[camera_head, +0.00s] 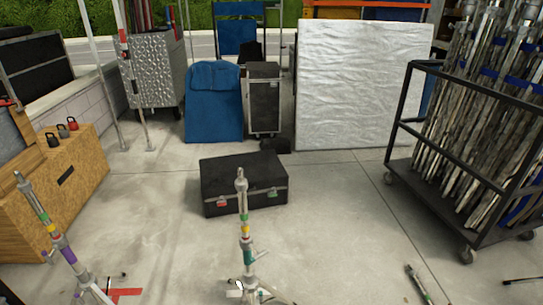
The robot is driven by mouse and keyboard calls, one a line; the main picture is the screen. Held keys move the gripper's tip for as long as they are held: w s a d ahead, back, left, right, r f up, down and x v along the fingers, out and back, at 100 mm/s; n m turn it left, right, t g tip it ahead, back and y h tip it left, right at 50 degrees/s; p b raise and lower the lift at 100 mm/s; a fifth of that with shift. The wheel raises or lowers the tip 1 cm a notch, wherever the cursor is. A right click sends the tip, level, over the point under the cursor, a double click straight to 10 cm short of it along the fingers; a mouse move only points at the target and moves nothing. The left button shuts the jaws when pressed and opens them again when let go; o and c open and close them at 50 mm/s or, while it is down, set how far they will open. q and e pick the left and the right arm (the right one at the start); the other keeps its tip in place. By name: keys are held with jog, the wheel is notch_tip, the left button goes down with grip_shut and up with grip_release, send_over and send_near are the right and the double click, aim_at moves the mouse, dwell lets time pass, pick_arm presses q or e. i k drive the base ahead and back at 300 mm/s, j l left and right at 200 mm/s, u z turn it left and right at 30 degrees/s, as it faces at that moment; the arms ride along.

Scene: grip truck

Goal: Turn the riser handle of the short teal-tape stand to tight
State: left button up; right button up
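A silver stand with a teal tape band (248,257) stands upright at the bottom middle. It also has green and yellow bands higher on its column. Small handle-like parts (237,289) show low on it at the bottom edge; they are too small to tell which is the riser handle or how it is turned. The stand's lower part is cut off by the frame. Another silver stand with a purple tape band (68,255) stands at the lower left. Neither of my grippers shows in the head view.
A black case (244,182) lies on the floor behind the teal-tape stand. A wooden box (62,190) is at left, and a wheeled rack of poles (403,130) at right. A silver pole end (418,284) shows at lower right. The concrete floor between is mostly clear.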

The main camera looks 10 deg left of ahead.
aim_at(253, 260)
jog(key=u, duration=0.45)
jog(key=i+l+u, duration=0.1)
jog(key=u, duration=0.35)
jog(key=l+u, duration=0.2)
jog(key=u, duration=0.25)
jog(key=l+u, duration=0.5)
jog(key=l, duration=0.25)
jog(key=l+u, duration=0.25)
jog(key=l, duration=0.4)
jog(key=k+l+u, duration=0.25)
jog(key=l, duration=1)
jog(key=k+l, duration=0.15)
jog(key=l, duration=0.5)
jog(key=u, duration=0.05)
